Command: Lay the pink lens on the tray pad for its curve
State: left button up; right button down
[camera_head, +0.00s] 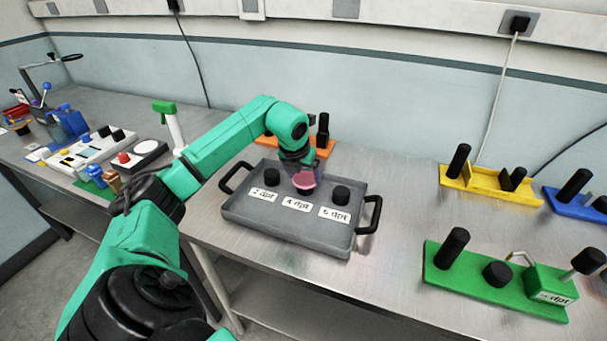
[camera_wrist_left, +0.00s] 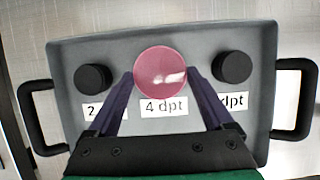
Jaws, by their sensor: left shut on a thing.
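The pink lens (camera_head: 308,181) is a translucent round disc over the middle pad of the grey tray (camera_head: 290,239). In the left wrist view the lens (camera_wrist_left: 160,72) hides that pad, just above the "4 dpt" label (camera_wrist_left: 164,106). My left gripper (camera_head: 302,169) is shut on the lens, with one dark finger on either side. I cannot tell whether the lens touches the pad. The left black pad (camera_head: 272,177), by the "2 dpt" label (camera_head: 263,194), and the right black pad (camera_head: 340,195), whose label is hard to read, are bare. My right gripper is out of view.
The tray has black handles (camera_head: 370,215) at both ends. An orange stand (camera_head: 322,150) is behind it. A green base (camera_head: 490,285) with a "dpt" box (camera_head: 551,283) and a yellow rack (camera_head: 485,186) stand to the right. Bare metal bench lies between.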

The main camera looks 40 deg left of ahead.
pick_arm(q)
jog(key=o, duration=1.2)
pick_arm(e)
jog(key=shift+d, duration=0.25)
pick_arm(q)
jog(key=shift+r+p, duration=0.2)
jog(key=shift+p, duration=0.1)
jog(key=shift+s+r, duration=0.1)
jog(key=shift+r, duration=0.2)
jog(key=b+v, duration=0.1)
jog(key=v, duration=1)
jog(key=shift+d+r, duration=0.1)
jog(key=shift+r, duration=0.05)
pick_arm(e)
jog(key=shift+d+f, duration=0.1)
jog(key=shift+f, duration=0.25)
